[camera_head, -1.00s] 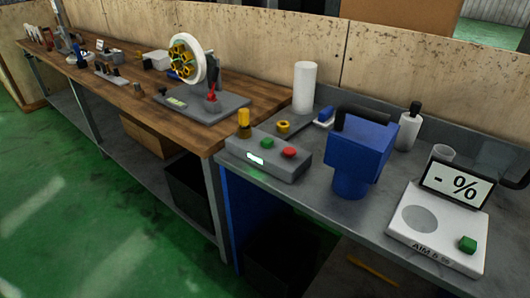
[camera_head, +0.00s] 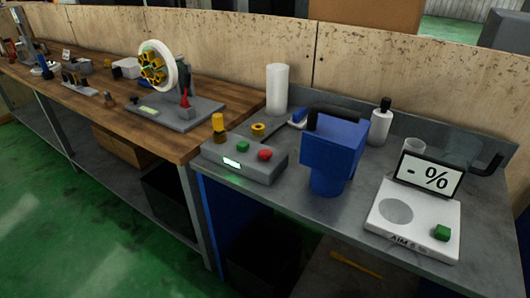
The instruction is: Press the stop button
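A grey control box (camera_head: 262,171) sits near the front left corner of the grey metal bench. The buttons carry no label that I can read, so I cannot tell by writing which is the stop button. Neither of my grippers shows in the head view.
A blue machine (camera_head: 330,155) stands right of the control box, with a white scale-like device (camera_head: 377,224) farther right. A white cylinder (camera_head: 277,89) and a bottle (camera_head: 381,122) stand behind. The wooden bench (camera_head: 205,142) at left holds a wheel fixture (camera_head: 158,67). Green floor (camera_head: 60,220) is open in front.

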